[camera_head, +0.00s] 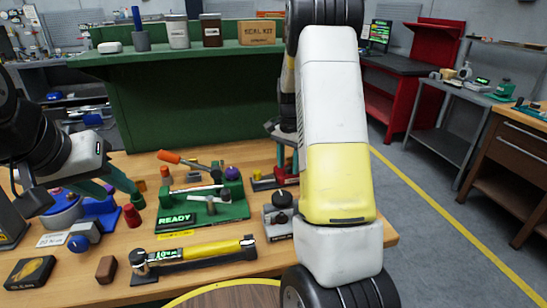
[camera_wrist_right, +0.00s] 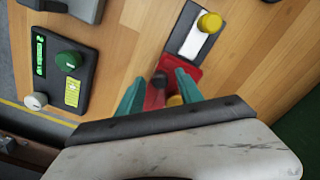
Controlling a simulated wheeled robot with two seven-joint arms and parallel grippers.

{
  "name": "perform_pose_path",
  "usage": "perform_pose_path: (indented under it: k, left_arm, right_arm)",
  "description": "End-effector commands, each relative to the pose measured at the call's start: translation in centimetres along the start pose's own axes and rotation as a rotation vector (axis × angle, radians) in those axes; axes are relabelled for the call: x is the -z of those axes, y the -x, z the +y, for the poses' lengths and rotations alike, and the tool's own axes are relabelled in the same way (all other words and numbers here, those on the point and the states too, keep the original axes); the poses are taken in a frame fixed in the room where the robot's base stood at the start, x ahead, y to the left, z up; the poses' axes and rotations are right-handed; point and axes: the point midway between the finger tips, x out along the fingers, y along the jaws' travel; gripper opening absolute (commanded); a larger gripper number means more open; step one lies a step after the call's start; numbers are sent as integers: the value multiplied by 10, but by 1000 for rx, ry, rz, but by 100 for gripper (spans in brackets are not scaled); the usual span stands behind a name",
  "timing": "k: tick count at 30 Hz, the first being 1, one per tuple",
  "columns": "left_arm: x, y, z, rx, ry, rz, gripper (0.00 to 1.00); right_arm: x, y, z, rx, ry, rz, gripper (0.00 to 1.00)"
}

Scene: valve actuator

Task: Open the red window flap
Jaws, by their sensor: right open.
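A red part (camera_wrist_right: 193,72), likely the window flap, shows between my right gripper's teal fingers (camera_wrist_right: 160,92) in the right wrist view.
A green fixture marked READY (camera_head: 175,219) stands mid-table. A black base with a yellow knob (camera_wrist_right: 209,22) is next to the red part. A dark box with a green knob (camera_wrist_right: 68,61) is at the left of the wrist view.

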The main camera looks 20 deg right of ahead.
Motion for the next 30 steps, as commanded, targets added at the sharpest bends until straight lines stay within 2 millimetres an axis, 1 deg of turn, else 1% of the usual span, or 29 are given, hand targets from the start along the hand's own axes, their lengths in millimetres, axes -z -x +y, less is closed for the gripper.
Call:
perform_pose_path:
  k: [2, 6, 8, 9, 30]
  left_arm:
    - [0, 0, 0, 0, 0, 0, 36]
    - [0, 0, 0, 0, 0, 0, 36]
    - [0, 0, 0, 0, 0, 0, 36]
    - [0, 0, 0, 0, 0, 0, 36]
    - [0, 0, 0, 0, 0, 0, 36]
  right_arm:
    - [0, 0, 0, 0, 0, 0, 43]
    - [0, 0, 0, 0, 0, 0, 16]
    - [0, 0, 0, 0, 0, 0, 4]
    - [0, 0, 0, 0, 0, 0, 0]
    - [0, 1, 0, 1, 0, 1, 0]
